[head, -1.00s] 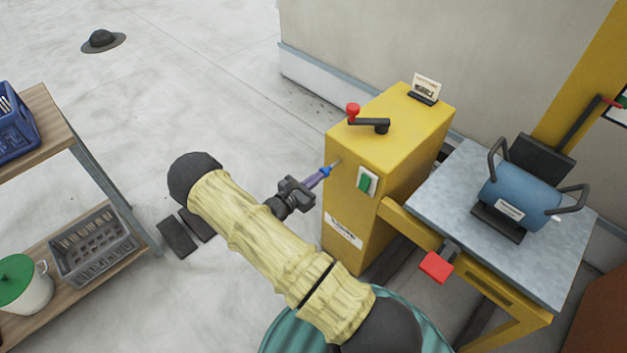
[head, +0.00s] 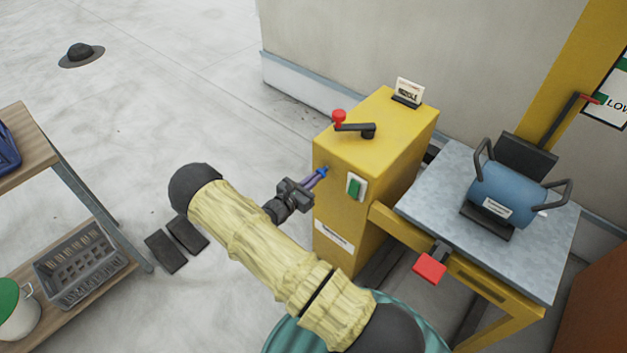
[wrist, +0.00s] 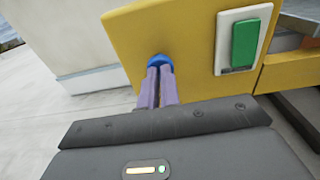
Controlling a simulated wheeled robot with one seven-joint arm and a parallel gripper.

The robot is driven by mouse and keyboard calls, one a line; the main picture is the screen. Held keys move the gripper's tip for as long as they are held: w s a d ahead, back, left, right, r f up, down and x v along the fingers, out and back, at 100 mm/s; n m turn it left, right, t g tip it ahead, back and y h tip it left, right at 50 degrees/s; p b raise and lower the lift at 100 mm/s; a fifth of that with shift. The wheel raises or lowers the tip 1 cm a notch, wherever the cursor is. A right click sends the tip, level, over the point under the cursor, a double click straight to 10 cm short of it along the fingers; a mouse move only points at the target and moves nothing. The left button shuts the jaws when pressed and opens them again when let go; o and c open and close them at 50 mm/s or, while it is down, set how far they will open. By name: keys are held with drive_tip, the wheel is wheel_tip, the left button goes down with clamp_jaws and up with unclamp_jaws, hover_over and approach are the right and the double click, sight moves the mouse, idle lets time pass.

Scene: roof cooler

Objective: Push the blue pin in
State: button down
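The blue pin (wrist: 159,60) is in the side face of the yellow cabinet (head: 342,210); its blue head sits close against the panel, and no bare shaft shows. It also shows in the head view (head: 323,171). My gripper (wrist: 159,70) has two purple fingers that lie close together with a thin gap. Their tips meet the lower part of the blue head, which looks wider than the pair. My gripper also shows in the head view (head: 317,177), in line with the pin. The fingertips hide part of the head.
A green switch (wrist: 245,43) on a white plate is right of the pin. A red-knobbed crank (head: 354,127) and a small sign (head: 408,91) are on the cabinet top. A grey table (head: 540,252) with a blue cylinder (head: 505,195) stands right. Shelves (head: 37,150) stand left.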

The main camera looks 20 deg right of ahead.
drive_tip(key=shift+w+d+r, duration=0.1)
drive_tip(key=shift+d+r, duration=0.1)
drive_tip(key=shift+d, duration=0.15)
drive_tip(key=v, duration=1.4)
drive_tip(key=shift+a+f+p, duration=0.3)
drive_tip(key=shift+a+p, duration=0.05)
drive_tip(key=shift+p, duration=0.05)
drive_tip(key=shift+r, duration=0.1)
